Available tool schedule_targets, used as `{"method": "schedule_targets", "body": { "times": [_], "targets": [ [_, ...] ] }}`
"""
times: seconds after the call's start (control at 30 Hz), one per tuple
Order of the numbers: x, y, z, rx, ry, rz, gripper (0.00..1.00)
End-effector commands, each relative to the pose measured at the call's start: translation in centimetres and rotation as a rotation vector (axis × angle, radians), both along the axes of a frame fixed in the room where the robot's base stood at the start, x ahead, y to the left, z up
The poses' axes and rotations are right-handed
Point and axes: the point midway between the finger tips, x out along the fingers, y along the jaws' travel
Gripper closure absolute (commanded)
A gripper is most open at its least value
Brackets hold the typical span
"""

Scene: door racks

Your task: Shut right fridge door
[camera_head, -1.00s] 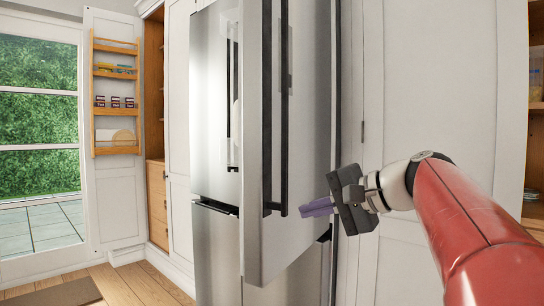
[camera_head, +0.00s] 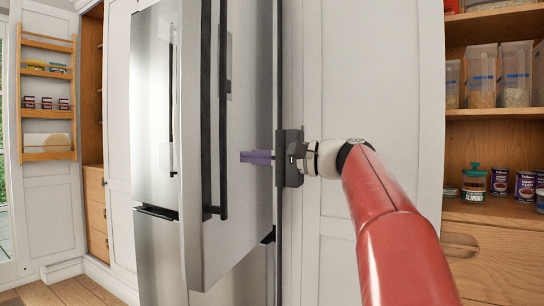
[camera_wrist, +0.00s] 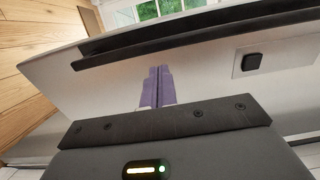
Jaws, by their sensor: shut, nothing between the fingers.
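The right fridge door (camera_head: 252,105) stands open in the head view, its narrow edge towards me. Its silver outer face and long black handle (camera_head: 223,130) are turned to the right. My gripper (camera_head: 243,157) is on that outer side, to the right of the handle, with its purple fingers closed together and empty, pointing left at the door face. In the wrist view, the fingers (camera_wrist: 157,70) point at the pale door face (camera_wrist: 115,85), below the dark handle (camera_wrist: 190,32). I cannot tell whether the fingertips touch the door.
The other fridge door (camera_head: 150,95) at left looks shut. White cabinet panels (camera_head: 365,75) stand right of the fridge. Open wooden shelves (camera_head: 490,112) with jars and cans are at far right. A cabinet door with a wooden rack (camera_head: 47,95) stands open at far left.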

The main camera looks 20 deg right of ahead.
Motion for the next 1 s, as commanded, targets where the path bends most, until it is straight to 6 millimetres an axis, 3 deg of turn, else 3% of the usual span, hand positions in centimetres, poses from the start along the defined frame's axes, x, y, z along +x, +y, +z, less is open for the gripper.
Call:
{"method": "schedule_targets", "body": {
  "times": [0.1,0.33,1.0],
  "targets": [
    [1.7,2.0,0.2,0.0,0.0,0.005,1.0],
    [3.8,4.4,0.1,-0.001,0.001,0.001,1.0],
    [4.5,5.3,0.0,-0.001,0.0,-0.009,1.0]
  ]
}}
